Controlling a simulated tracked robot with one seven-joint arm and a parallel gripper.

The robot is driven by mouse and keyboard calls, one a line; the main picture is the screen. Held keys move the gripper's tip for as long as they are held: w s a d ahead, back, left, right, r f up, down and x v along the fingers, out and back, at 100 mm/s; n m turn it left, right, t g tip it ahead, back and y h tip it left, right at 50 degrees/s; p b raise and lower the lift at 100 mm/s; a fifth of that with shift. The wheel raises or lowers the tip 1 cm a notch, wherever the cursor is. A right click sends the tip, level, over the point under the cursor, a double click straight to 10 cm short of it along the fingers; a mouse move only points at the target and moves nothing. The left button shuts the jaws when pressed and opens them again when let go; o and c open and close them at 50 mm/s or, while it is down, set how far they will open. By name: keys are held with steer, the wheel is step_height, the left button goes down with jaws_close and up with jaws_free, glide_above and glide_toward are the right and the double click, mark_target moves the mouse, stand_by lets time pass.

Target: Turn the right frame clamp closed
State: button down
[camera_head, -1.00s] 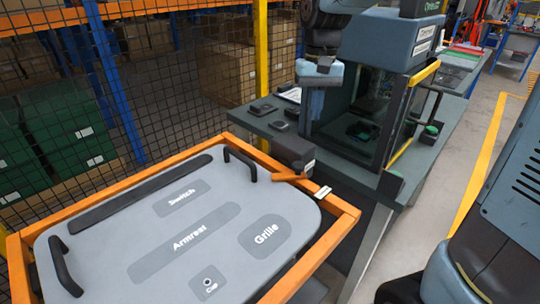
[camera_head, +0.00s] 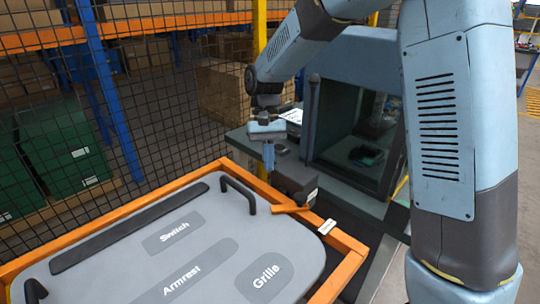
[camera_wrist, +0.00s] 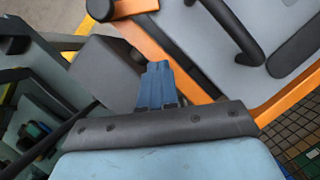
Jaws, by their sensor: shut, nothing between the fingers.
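The right frame clamp is a dark block (camera_head: 296,184) at the far right side of the orange frame (camera_head: 345,243). Its short orange lever (camera_head: 289,209) points left across the rail towards the grey panel (camera_head: 215,262). My gripper (camera_head: 269,167) points down just behind and left of the block, its fingers together and empty. In the wrist view the blue fingers (camera_wrist: 157,85) lie beside the grey clamp block (camera_wrist: 105,68), in front of the orange frame (camera_wrist: 178,58). I cannot tell whether they touch the block.
A black panel handle (camera_head: 238,192) rises left of the clamp. A workbench with a glazed cabinet (camera_head: 350,125) stands behind it. A wire fence (camera_head: 120,110) runs along the left and back. A white tag (camera_head: 327,227) sits on the frame near the lever.

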mark_target(272, 207)
steer(key=x, duration=0.6)
steer(key=shift+f, duration=0.1)
steer(key=shift+s+d, duration=0.25)
steer(key=shift+s, duration=0.95)
steer(key=shift+s+d, duration=0.15)
steer(key=shift+s, duration=0.6)
steer(key=shift+s, duration=0.15)
steer(key=s+n, duration=0.1)
steer(key=s+n+h, duration=0.1)
steer(key=n, duration=0.1)
steer(key=shift+a+n+t, duration=0.2)
steer(key=shift+n+t, duration=0.1)
steer(key=shift+s+d+n+t+h, duration=0.15)
steer(key=shift+s+n+t+h, duration=0.15)
steer(key=shift+s+n, duration=0.5)
steer(key=shift+s+d+n+t+h, duration=0.2)
steer(key=shift+s+n+h, duration=0.25)
steer(key=shift+n, duration=0.65)
steer(key=shift+s, duration=0.1)
